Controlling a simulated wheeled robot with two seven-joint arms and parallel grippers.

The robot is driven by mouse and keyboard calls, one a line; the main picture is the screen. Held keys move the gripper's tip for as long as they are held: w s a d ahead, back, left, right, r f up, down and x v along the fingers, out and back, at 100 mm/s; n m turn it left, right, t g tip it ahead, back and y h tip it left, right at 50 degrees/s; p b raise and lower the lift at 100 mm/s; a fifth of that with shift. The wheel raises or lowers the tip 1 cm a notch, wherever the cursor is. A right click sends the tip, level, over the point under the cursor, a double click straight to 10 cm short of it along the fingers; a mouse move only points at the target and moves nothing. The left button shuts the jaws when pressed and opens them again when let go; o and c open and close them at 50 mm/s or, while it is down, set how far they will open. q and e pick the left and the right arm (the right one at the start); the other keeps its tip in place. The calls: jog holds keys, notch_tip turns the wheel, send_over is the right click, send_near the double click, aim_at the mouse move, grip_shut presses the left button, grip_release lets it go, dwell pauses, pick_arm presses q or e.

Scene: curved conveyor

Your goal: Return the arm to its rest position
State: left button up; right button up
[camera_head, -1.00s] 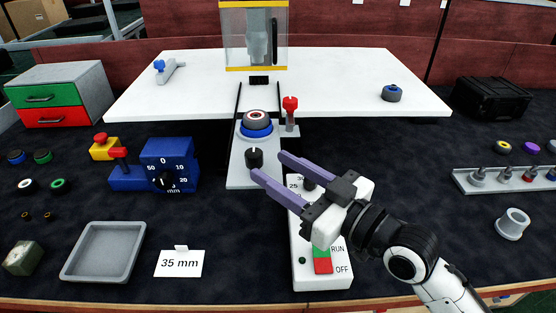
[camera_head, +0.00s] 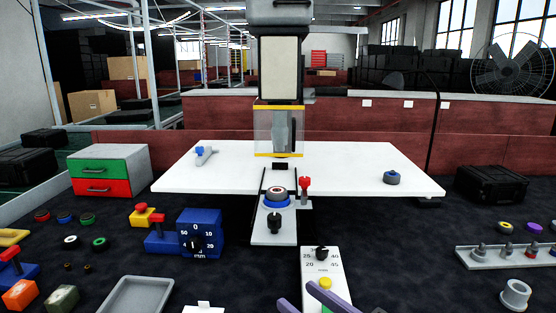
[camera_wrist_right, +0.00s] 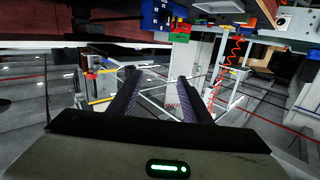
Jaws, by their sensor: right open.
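My right gripper (camera_head: 305,301) shows only by its two purple fingertips at the bottom edge of the head view, next to the white control box (camera_head: 323,270). Its fingers are apart with nothing between them. In the right wrist view my gripper (camera_wrist_right: 158,80) is also open and empty, facing a frame and floor below the table edge. The rest of my right arm is out of the head view. My left gripper is not in view.
A white table (camera_head: 350,165) bears a guarded press (camera_head: 279,132), with a round part (camera_head: 275,194) below it. A grey tray (camera_head: 138,296), a blue dial block (camera_head: 200,234) and a part rack (camera_head: 505,257) stand on the dark bench.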

jog(key=s+d+f+m+g+h, duration=0.1)
jog(key=s+d+f+m+h, duration=0.15)
jog(key=f, duration=0.55)
jog(key=s+d+f+m+g+h, duration=0.1)
jog(key=s+d+f+h, duration=0.2)
jog(key=f, duration=0.6)
jog(key=s+d+f+m+g+h, duration=0.1)
jog(key=s+d+f, duration=0.25)
jog(key=f, duration=0.45)
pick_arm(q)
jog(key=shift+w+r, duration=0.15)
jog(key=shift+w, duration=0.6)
pick_arm(e)
jog(key=s+d+f+g+h, duration=0.2)
jog(key=s+d+f, duration=0.1)
jog(key=s+f, duration=0.6)
jog(key=shift+s+m, duration=0.45)
jog(key=shift+s, duration=0.65)
